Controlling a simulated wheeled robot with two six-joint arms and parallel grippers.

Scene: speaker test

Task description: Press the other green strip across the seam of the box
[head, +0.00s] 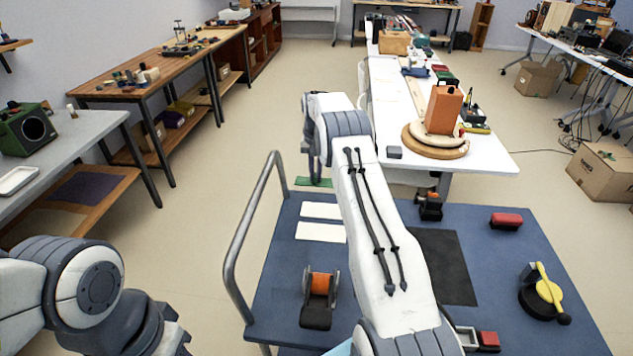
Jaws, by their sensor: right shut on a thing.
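A green strip (314,182) shows just beyond the far left edge of the blue cart top, under the end of my right arm. My right gripper (315,172) points down there and is shut on the strip; its fingers are mostly hidden by my own wrist. An orange-brown box (443,110) stands upright on a round wooden turntable (436,148) on the white table, to the right of my right gripper and apart from it. I cannot make out its seam. My left arm shows at the lower left, but its gripper is not clearly in view.
The blue cart top (490,265) carries two white sheets (321,222), an orange tape roll in a black holder (319,298), a red-topped block (507,220) and a black-and-yellow tool (541,292). A metal handrail (252,235) rises at its left. Cardboard boxes (603,172) stand on the floor at right.

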